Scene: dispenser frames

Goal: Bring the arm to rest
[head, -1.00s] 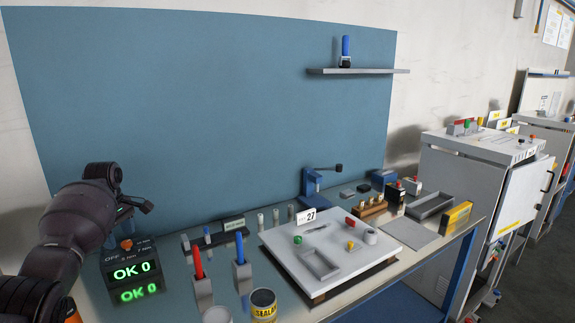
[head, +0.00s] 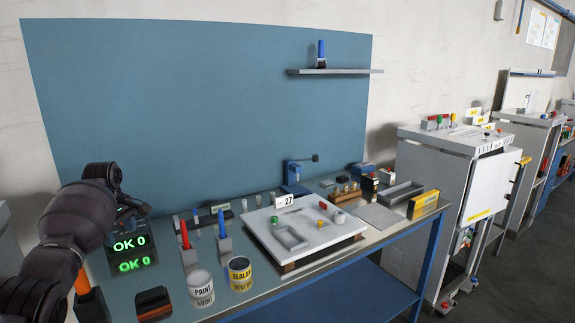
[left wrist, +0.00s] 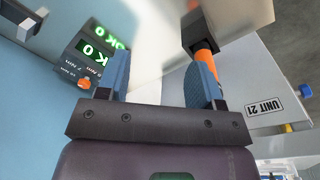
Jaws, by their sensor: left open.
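My left arm comes in from the left of the head view. Its left gripper (head: 138,209) is beside and partly in front of the green-lit "OK 0" display (head: 130,244) at the table's left end. In the left wrist view the two blue-grey fingers of the gripper (left wrist: 160,78) stand wide apart with nothing held between them. An orange handle with a dark end (left wrist: 207,63) shows close to the right-hand finger; I cannot tell whether they touch. The display also shows beyond the left-hand finger (left wrist: 92,48). My right gripper is in neither view.
The workbench (head: 265,292) carries red and blue tools in grey holders, a paint can (head: 201,290), a sealer can (head: 240,275) and a white board (head: 304,238) tagged 27. An orange-handled tool (head: 83,283) stands at the near left. Grey cabinets (head: 450,190) stand to the right.

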